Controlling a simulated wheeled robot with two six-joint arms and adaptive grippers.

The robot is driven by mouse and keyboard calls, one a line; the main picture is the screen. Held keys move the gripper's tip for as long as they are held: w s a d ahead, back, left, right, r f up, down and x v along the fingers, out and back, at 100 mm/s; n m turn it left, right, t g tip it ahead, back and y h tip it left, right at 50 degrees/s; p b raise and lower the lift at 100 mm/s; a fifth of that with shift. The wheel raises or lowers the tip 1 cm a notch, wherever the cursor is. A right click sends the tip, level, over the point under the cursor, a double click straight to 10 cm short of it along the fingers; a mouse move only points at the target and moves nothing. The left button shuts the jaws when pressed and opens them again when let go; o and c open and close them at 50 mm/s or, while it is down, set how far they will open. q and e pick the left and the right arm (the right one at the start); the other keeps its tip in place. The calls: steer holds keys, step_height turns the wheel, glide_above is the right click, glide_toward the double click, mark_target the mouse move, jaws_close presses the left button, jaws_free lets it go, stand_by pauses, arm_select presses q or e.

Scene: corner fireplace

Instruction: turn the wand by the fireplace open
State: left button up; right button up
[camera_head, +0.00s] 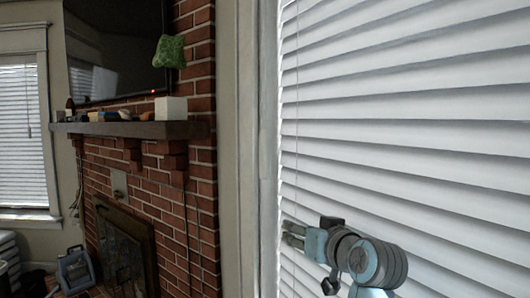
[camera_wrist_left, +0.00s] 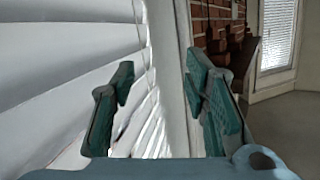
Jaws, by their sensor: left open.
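The wand (camera_head: 297,90) is a thin upright line hanging in front of the white blinds (camera_head: 410,120) near their left edge, by the window frame. In the left wrist view a thin line that looks like the wand (camera_wrist_left: 146,45) runs down the blinds, between the two fingers in the picture. My left gripper (camera_head: 292,234) is in front of the lower blinds, by their left edge, with its fingers pointing left. In the left wrist view its teal fingers (camera_wrist_left: 160,95) stand wide apart with nothing gripped. The wand's lower end is hard to make out. My right gripper is not seen.
A brick fireplace (camera_head: 190,225) with a dark mantel (camera_head: 140,129) stands left of the window. A white box (camera_head: 171,108) and small items sit on the mantel. A dark screen (camera_head: 115,50) hangs above. Another window with blinds (camera_head: 22,135) is at far left.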

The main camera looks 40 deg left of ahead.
mark_target(267, 151)
arm_select(q)
steer(key=s+d+r+n+g+y, duration=0.1)
steer(key=s+r+n+y, duration=0.15)
steer(key=r, duration=0.55)
steer(key=s+d+r+n+y, duration=0.1)
steer(key=s+r, duration=0.2)
steer(key=r, duration=0.6)
steer(key=p+x, duration=0.3)
steer(key=x, duration=1)
steer(key=shift+w+a+f+p, duration=0.1)
steer(key=shift+w+a+p, duration=0.15)
steer(key=shift+w+p, duration=0.05)
steer(key=shift+a, duration=0.35)
steer(key=shift+w, duration=0.1)
steer(key=shift+c, duration=0.9)
steer(key=shift+f, duration=0.1)
jaws_close()
